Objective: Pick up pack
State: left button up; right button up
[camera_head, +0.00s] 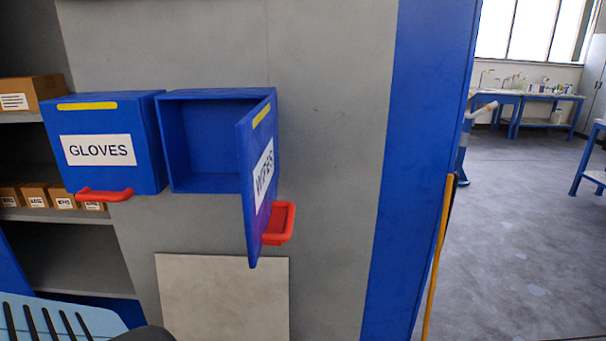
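No item is clearly identifiable as the pack. Several small brown cartons (36,196) with white labels stand on a shelf at the left; their labels are too small to read surely. A larger brown box (31,93) with a white label sits on the shelf above. The blue wipes cabinet (222,93) on the grey wall is open, and the part of its inside that I see is empty. Its door (254,145), labelled WIPES, swings out toward me and hides the right part of the inside. Neither of my grippers is in view.
The blue gloves cabinet (105,170) beside it is shut, with a red handle (104,195). The open door's red handle (280,223) sticks out to the right. A pale panel (222,300) is below. Open floor (510,240) lies beyond the blue post (415,170).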

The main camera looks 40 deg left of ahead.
aim_at(62, 199)
jog(key=i+l+u, duration=0.1)
jog(key=i+l, duration=0.15)
jog(key=l, duration=0.15)
jog(key=u, duration=1.65)
jog(key=i+l+u, duration=0.2)
jog(key=l+u, duration=0.15)
jog(key=i+l+u, duration=0.1)
jog(key=l+u, duration=0.25)
jog(key=l, duration=0.2)
jog(key=l+u, duration=0.3)
jog(key=l, duration=0.2)
jog(key=i+j, duration=0.1)
jog(key=j, duration=0.6)
jog(key=i+j, duration=0.15)
jog(key=j, duration=0.2)
